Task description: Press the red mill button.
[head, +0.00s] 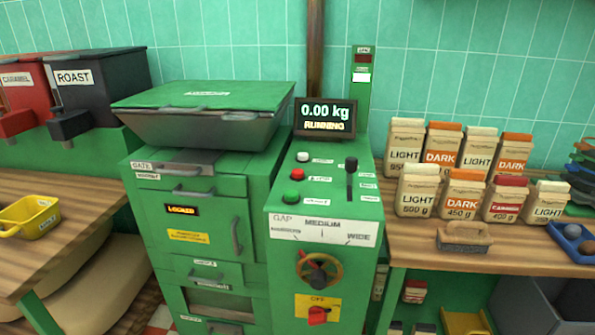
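The red button (297,174) is on the sloping top of the green control cabinet (325,200). A white button (302,157) is behind it and a green button (291,197) is in front of it. The display (326,117) above reads 0.00 kg and RUNNING. Left of the controls stands the green mill body (200,215) with a lidded hopper (205,110) on top and a plate reading LOCKED. Neither of my grippers is in view. Nothing covers the red button.
A black-knobbed lever (350,175) stands right of the buttons. A gap dial (320,268) and a red OFF switch (318,314) are on the front. Several labelled bags (465,190) stand on the right wooden counter. A yellow scoop (32,215) lies at left.

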